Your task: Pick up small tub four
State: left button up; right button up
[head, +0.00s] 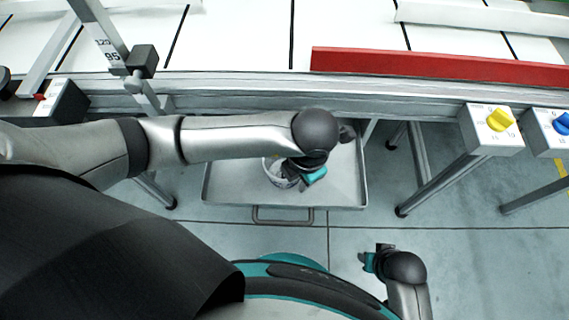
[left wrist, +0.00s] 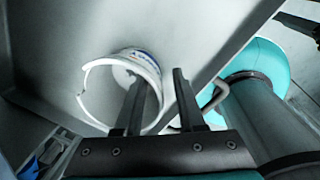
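A small white tub (head: 275,172) with an open top stands on the grey metal tray below the bench. It is partly hidden by my left gripper (head: 296,178), which comes down over it. In the left wrist view the tub (left wrist: 92,99) shows its rim, its inside and a strip of blue print. There my left gripper (left wrist: 158,80) is open: one finger reaches over the tub's opening and the other is outside its wall. I cannot tell whether either finger touches it. I cannot read a number on the tub. My right gripper (head: 374,256) is at the lower right, away from the tub.
The grey tray (head: 340,185) has a raised rim and a front handle (head: 283,221). The bench edge (head: 230,85) runs above and behind it, with a red bar (head: 430,65) on top. Boxes with a yellow knob (head: 499,119) and a blue knob (head: 562,124) hang at the right.

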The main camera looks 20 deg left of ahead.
pick_arm(q)
grip_shut()
dwell(0.5)
jog(key=shift+r, duration=0.1)
